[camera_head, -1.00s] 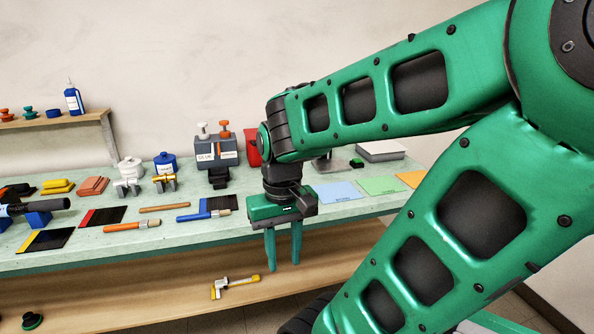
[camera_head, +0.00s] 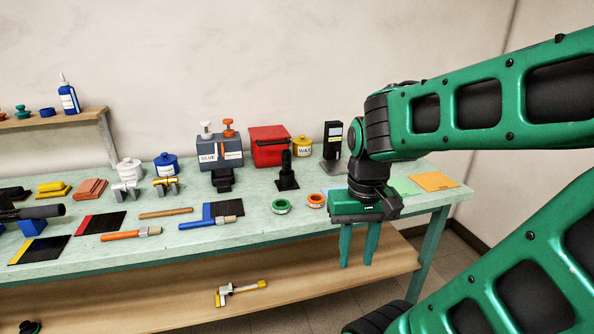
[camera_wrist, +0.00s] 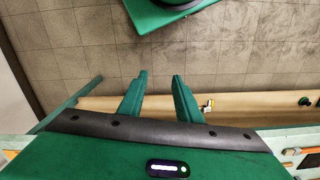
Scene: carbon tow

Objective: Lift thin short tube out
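I cannot say for sure which thing is the thin short tube. In the head view, a dark tube (camera_head: 38,212) lies at the far left of the bench, by a blue block (camera_head: 34,227), and is partly cut off by the picture edge. My gripper (camera_head: 357,264) points down in front of the bench's front edge, toward the right end and far from that tube. Its two fingers are apart with nothing between them. In the wrist view, the gripper (camera_wrist: 160,76) is also open and empty, over the floor and lower shelf.
A yellow-handled tool (camera_head: 240,292) lies on the lower shelf (camera_head: 180,278).

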